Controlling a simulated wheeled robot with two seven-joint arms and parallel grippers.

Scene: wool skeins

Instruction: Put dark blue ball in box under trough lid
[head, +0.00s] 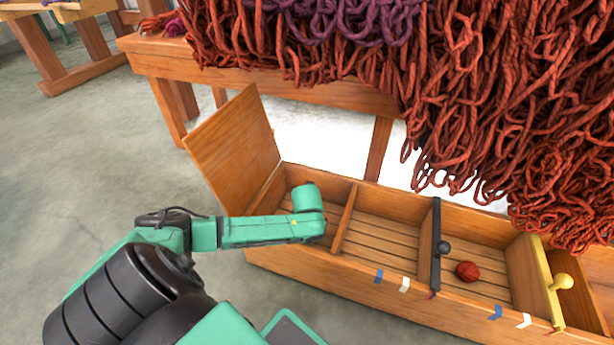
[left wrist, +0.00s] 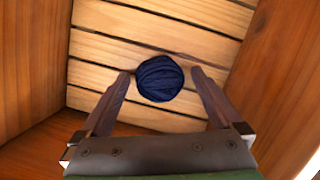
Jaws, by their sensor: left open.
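The dark blue ball (left wrist: 160,79) lies on the slatted floor of a wooden compartment in the left wrist view. My left gripper (left wrist: 159,76) is open, with one finger on each side of the ball; I cannot tell whether they touch it. In the head view my left arm reaches into the left compartment of the long wooden trough (head: 346,278), and the ball and fingertips are hidden there. The trough lid (head: 232,146) stands raised and tilted at the trough's left end. My right gripper is not in view.
A red ball (head: 467,271) lies in a compartment further right, between a black bar with a knob (head: 437,245) and a yellow bar with a knob (head: 551,285). The compartment beside my arm is empty. A table with red and purple wool (head: 330,40) stands behind.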

